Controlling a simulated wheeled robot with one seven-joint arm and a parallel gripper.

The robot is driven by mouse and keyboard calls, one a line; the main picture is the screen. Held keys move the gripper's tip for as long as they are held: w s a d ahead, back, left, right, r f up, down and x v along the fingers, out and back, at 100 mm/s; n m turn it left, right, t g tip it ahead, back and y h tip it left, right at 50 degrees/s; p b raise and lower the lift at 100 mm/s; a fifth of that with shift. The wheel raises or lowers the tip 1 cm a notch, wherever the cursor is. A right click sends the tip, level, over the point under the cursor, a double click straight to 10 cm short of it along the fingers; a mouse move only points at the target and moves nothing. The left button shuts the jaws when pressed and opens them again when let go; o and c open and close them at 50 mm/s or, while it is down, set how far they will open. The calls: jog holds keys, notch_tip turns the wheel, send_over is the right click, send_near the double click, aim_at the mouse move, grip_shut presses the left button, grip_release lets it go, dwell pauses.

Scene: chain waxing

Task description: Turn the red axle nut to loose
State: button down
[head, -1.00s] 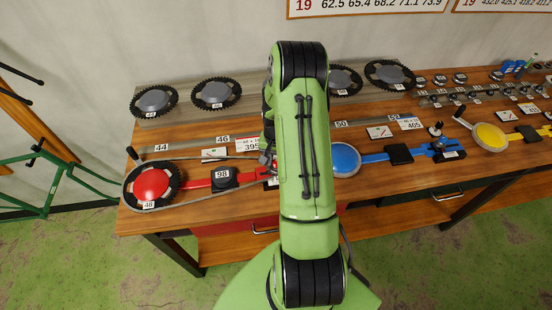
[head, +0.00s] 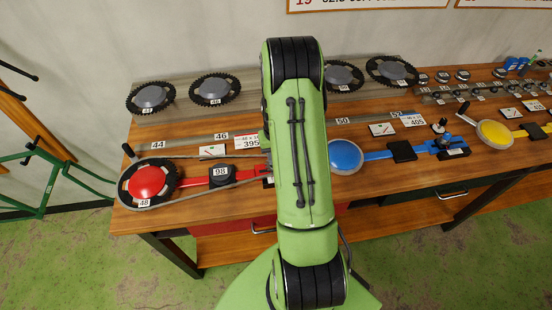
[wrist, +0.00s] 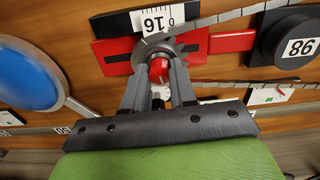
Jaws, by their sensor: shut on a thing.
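The red axle nut (wrist: 158,69) shows as a rounded red knob in the wrist view, in front of a small sprocket on a red bar (wrist: 232,42). A label reading 16 and 0 (wrist: 157,19) lies just behind it. My gripper (wrist: 159,76) is shut on the nut, with one finger on each side of it. In the head view my own arm hides the nut and the gripper. The same red rig shows there, with a red disc (head: 147,181) in a black chainring and a chain running toward the hidden end.
A black block marked 98 (head: 221,175) stands on the red bar beside my gripper. A blue disc (head: 345,156) and a yellow disc (head: 495,133) with their rigs lie to the right.

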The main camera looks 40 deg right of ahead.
jog(key=n+b, duration=0.2)
jog(key=n, duration=0.1)
jog(key=shift+f+n, duration=0.1)
jog(key=shift+n, duration=0.3)
jog(key=n+b, duration=0.2)
jog(key=n, duration=0.2)
jog(key=shift+n, duration=0.3)
jog(key=n+b, duration=0.1)
jog(key=n, duration=0.3)
jog(key=shift+n+b, duration=0.7)
jog(key=shift+n, duration=0.8)
jog(key=c, duration=0.9)
grip_release()
